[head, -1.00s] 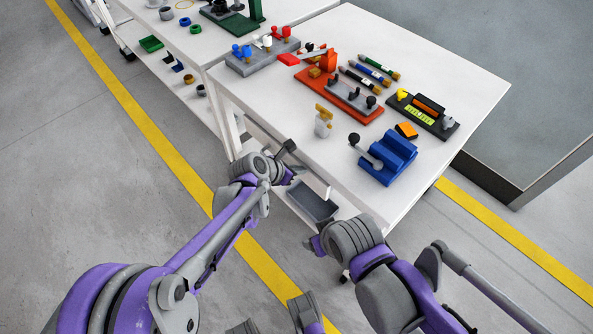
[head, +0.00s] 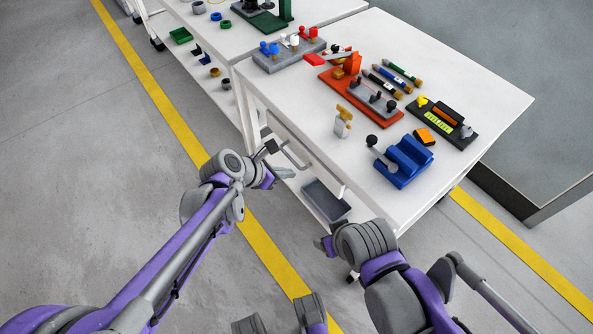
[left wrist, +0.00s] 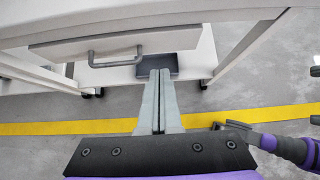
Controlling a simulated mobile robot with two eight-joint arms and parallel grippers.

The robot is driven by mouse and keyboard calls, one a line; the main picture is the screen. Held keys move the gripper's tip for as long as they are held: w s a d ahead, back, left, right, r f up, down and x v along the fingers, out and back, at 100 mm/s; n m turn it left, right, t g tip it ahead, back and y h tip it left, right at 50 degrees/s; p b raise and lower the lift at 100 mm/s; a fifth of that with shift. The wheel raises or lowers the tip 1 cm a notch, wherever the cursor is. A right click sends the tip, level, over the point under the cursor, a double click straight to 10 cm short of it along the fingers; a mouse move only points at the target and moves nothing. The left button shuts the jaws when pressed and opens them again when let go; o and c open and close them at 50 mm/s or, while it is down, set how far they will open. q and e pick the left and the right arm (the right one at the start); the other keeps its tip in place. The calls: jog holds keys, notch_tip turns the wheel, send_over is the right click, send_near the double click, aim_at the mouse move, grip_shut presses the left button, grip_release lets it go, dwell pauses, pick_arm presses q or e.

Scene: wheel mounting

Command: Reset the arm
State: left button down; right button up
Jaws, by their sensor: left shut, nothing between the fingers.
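My left gripper (head: 284,173) is in front of the white table's near side in the head view, below the tabletop edge and close to the drawer handle (head: 298,157). In the left wrist view its two grey fingers (left wrist: 159,100) lie together, shut and empty. They point toward the grey bin (left wrist: 172,66) under the table, with the drawer handle (left wrist: 115,57) to their upper left. My right arm (head: 365,245) is bent at the lower right of the head view.
The white tabletop (head: 460,75) carries a blue block (head: 405,161), an orange fixture (head: 365,98), several pens and a black tray (head: 445,122). The grey bin also shows in the head view (head: 326,200). Open floor (head: 90,200) lies to the left.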

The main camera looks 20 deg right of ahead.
pick_arm(q)
jog(key=shift+a+r, duration=0.2)
jog(key=s+a+m+t+y, duration=0.1)
jog(key=s+a+m+y, duration=0.2)
jog(key=s+a+m, duration=0.55)
jog(key=s+a+m+y, duration=0.3)
jog(key=s+a+m, duration=0.3)
jog(key=a, duration=0.6)
jog(key=s+a+m+t+y, duration=0.1)
jog(key=s+a+m+y, duration=0.2)
jog(key=s+a+m, duration=0.6)
jog(key=w+r+n+p, duration=0.1)
jog(key=w+r+p, duration=0.1)
jog(key=r+p, duration=0.5)
jog(key=w+a+r+n+p, duration=0.1)
jog(key=w+r+p, duration=0.2)
jog(key=r+p, duration=0.4)
notch_tip(320, 180, up, 2)
jog(key=shift+a+t, duration=0.3)
pick_arm(e)
notch_tip(320, 180, up, 16)
jog(key=w, duration=0.2)
jog(key=shift+w+t, duration=0.15)
jog(key=shift+t, duration=0.15)
pick_arm(q)
jog(key=shift+s, duration=0.1)
